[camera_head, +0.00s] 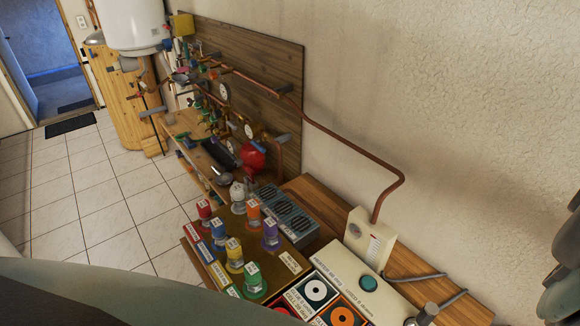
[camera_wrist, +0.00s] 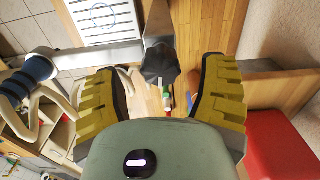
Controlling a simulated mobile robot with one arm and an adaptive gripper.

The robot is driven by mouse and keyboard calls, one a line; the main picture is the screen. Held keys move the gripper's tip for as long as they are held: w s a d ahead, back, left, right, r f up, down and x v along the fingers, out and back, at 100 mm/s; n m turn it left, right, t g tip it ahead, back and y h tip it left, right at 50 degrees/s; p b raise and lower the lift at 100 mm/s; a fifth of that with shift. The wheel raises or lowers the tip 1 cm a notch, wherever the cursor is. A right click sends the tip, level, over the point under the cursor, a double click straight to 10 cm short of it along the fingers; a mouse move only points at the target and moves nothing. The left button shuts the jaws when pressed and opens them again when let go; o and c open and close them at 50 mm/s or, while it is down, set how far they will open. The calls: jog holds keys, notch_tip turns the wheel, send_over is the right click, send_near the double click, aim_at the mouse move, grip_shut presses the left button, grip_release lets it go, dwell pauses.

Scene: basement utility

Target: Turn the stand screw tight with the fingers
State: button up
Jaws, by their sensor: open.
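A dark, lobed knob (camera_wrist: 160,64), which looks like the stand screw, sits at the end of a flat grey metal post in the wrist view. My gripper (camera_wrist: 162,78) is open, with one yellow ribbed finger pad to the left of the knob and one to the right. Gaps show on both sides, and neither pad touches it. I cannot tell how far beyond the fingertips the knob lies. I cannot make out the knob or my gripper's fingers in the head view.
A red block (camera_wrist: 287,143) lies right of my gripper, and a blue-banded cylinder (camera_wrist: 30,76) left. A white slatted panel (camera_wrist: 103,20) is beyond. In the head view, a bench holds coloured labelled knobs (camera_head: 234,252), a grey-white box (camera_head: 371,238) and copper pipe (camera_head: 345,142).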

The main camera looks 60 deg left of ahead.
jog(key=shift+d+f+p, duration=0.1)
jog(key=shift+f+p, duration=0.2)
jog(key=shift+f, duration=0.7)
jog(key=c, duration=1.2)
jog(key=shift+w+f, duration=0.1)
